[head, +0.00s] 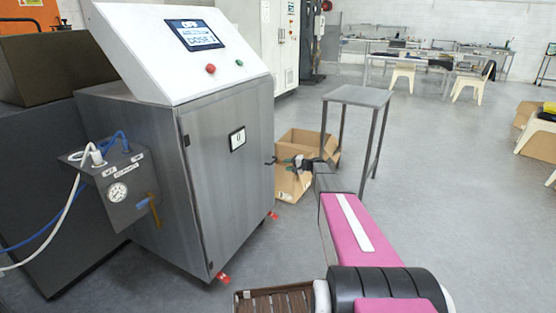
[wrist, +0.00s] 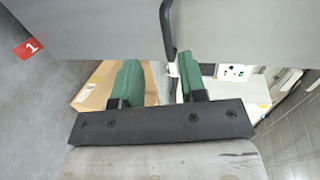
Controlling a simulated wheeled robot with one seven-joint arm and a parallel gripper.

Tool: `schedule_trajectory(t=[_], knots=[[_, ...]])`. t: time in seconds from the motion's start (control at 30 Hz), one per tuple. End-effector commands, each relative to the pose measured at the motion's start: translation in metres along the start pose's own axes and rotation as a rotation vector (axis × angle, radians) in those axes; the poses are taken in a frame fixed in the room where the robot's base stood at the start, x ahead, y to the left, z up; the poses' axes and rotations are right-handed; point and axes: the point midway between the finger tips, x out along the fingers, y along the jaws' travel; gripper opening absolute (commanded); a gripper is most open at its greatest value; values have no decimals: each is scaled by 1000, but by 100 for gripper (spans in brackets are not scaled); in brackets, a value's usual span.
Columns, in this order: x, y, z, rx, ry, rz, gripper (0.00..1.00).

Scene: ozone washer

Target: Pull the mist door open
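The mist door appears to be the grey steel front door (head: 225,165) of the cabinet, with a small display reading 0; it looks shut. Its dark handle (head: 270,161) sticks out at the door's right edge. In the wrist view the black bar handle (wrist: 167,28) hangs in front of the grey door panel (wrist: 85,28). My gripper (head: 292,161) is just right of the handle in the head view. In the wrist view my gripper (wrist: 160,62) has its two green fingers apart, and the handle's lower end shows between the fingertips, nearer the right one. I cannot tell whether they touch.
An open cardboard box (head: 293,187) stands on the floor behind my gripper. A small grey table (head: 358,96) is beside it. A gauge box (head: 112,185) with hoses and an orange lever is on the cabinet's left side.

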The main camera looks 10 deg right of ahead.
Motion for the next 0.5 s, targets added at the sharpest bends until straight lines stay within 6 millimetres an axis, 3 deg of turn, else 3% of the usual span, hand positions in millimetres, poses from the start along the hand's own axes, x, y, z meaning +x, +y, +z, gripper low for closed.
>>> schedule_trajectory(t=[0.1,0.27,0.5], knots=[[0,-2,-15,11,16,-32,39],[6,-3,-16,12,18,-36,39],[36,-4,-17,12,16,-36,39]])
